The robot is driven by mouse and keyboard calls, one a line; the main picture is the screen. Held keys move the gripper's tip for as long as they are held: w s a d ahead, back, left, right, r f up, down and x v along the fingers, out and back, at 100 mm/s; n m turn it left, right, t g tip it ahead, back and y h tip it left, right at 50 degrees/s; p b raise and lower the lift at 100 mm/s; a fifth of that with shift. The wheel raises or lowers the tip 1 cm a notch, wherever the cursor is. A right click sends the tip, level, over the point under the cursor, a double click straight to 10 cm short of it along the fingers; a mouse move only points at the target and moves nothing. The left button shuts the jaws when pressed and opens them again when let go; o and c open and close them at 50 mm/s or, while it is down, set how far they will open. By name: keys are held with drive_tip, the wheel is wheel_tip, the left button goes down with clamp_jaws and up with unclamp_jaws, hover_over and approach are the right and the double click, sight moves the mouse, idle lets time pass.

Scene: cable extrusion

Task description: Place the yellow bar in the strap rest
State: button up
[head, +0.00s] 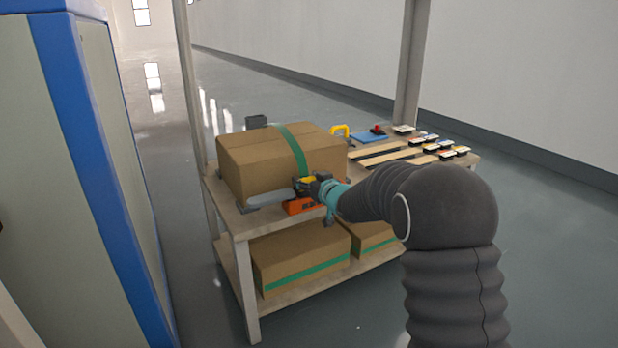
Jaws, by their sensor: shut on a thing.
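My gripper (312,185) is at the front right side of the large strapped cardboard box, at the table's front edge. It is shut on a small yellow piece (305,180), which looks like the yellow bar; it is small in the picture and partly hidden by the fingers. An orange block (299,206) sits on the table just below the gripper. A flat light-grey piece (268,199) lies left of it along the box's front. I cannot tell which part is the strap rest; the gripper and arm may hide it.
The cardboard box (249,160) with a green strap (295,150) fills the table's left half. Behind it stand a yellow handle (340,131) and a blue board (369,137). Several small containers (431,148) are at right. More boxes (300,260) are on the lower shelf. Posts flank the table.

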drive_tip(key=shift+f, duration=0.2)
drive_tip(key=o, duration=1.2)
drive_tip(key=shift+c, duration=0.2)
drive_tip(key=shift+b, duration=0.4)
